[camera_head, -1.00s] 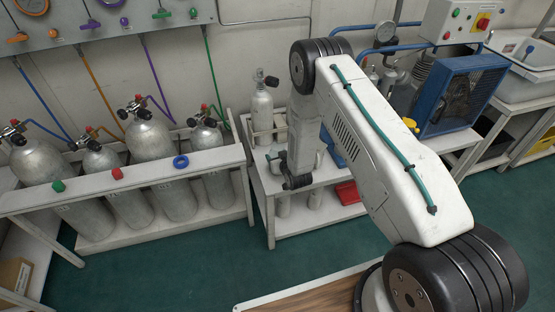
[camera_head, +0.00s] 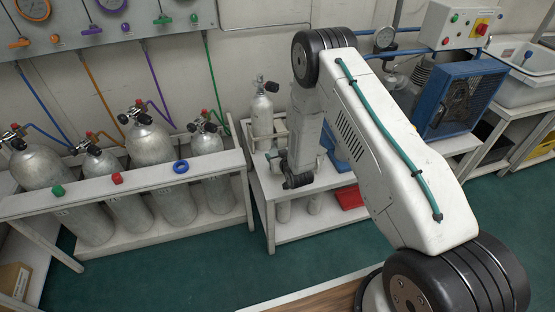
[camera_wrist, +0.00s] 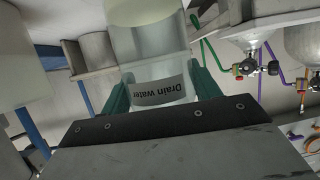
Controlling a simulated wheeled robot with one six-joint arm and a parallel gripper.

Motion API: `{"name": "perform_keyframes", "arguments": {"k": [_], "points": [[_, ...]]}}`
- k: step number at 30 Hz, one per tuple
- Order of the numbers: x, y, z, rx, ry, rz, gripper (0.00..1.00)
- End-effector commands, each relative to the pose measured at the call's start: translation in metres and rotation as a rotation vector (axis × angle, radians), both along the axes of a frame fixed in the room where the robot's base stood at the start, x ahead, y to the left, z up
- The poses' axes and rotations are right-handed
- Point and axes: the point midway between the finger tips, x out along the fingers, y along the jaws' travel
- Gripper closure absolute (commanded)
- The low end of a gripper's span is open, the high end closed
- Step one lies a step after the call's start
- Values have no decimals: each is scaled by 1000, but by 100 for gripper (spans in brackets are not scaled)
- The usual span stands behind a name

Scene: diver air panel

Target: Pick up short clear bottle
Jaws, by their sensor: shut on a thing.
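The short clear bottle (camera_wrist: 151,70) fills the upper middle of the wrist view. It carries a label reading "Drain water", which appears upside down there. My gripper (camera_wrist: 160,84) has its two green fingers on either side of the bottle, shut on it near the labelled end. The bottle's far end runs out of the top of the wrist view. In the head view my arm hides the fingers and the bottle; only the dark wrist end (camera_head: 298,181) shows over the small white bench.
The small white bench (camera_head: 262,185) holds a grey cylinder (camera_head: 262,110) in a rack, beside my wrist. A red tray (camera_head: 349,197) lies on its lower shelf. A rack of several large cylinders (camera_head: 150,150) stands left. A blue fan unit (camera_head: 462,98) stands right. Green floor (camera_head: 190,268) is clear in front.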

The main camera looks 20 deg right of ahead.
Motion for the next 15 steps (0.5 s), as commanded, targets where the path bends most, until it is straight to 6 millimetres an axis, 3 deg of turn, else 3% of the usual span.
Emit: {"name": "perform_keyframes", "arguments": {"k": [15], "points": [[-63,-20,6,-1,2,-1,62]]}}
